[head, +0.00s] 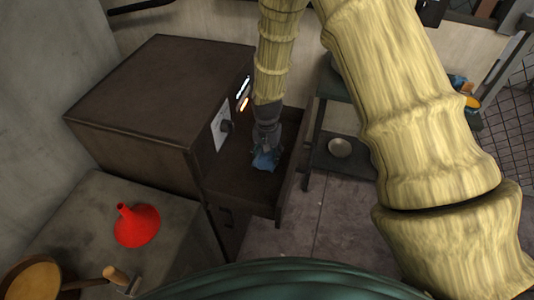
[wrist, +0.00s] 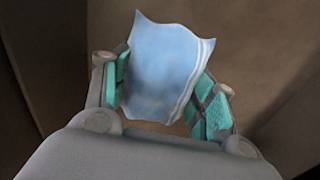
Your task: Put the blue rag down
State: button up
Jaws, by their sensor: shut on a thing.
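The blue rag (head: 266,160) is in my gripper (head: 266,140), over the open drawer (head: 237,187) of the brown cabinet (head: 155,95). In the wrist view, the light blue rag (wrist: 165,65) with a white stripe stands up between the teal fingers of my gripper (wrist: 165,100), which are shut on it. The brown surfaces of the drawer (wrist: 50,60) lie behind it. I cannot tell whether the rag touches the drawer bottom.
A red funnel (head: 137,226) stands on a grey worktop (head: 85,215) at the lower left, near a round pan-like thing (head: 30,280). A pale bowl (head: 339,147) sits on a dark shelf (head: 335,165) right of the drawer. The tiled floor (head: 310,225) is clear below.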

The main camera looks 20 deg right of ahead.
aim_at(267, 154)
jog(key=shift+f, duration=0.6)
jog(key=o, duration=1.2)
jog(key=shift+f, duration=0.1)
jog(key=shift+c, duration=0.2)
jog(key=shift+r, duration=0.2)
jog(key=shift+s+a+r+b, duration=0.15)
jog(key=shift+r+b, duration=0.55)
jog(key=shift+r, duration=2.15)
jog(key=shift+s+r+b, duration=0.1)
jog(key=shift+r+b, duration=0.55)
jog(key=shift+r, duration=2.2)
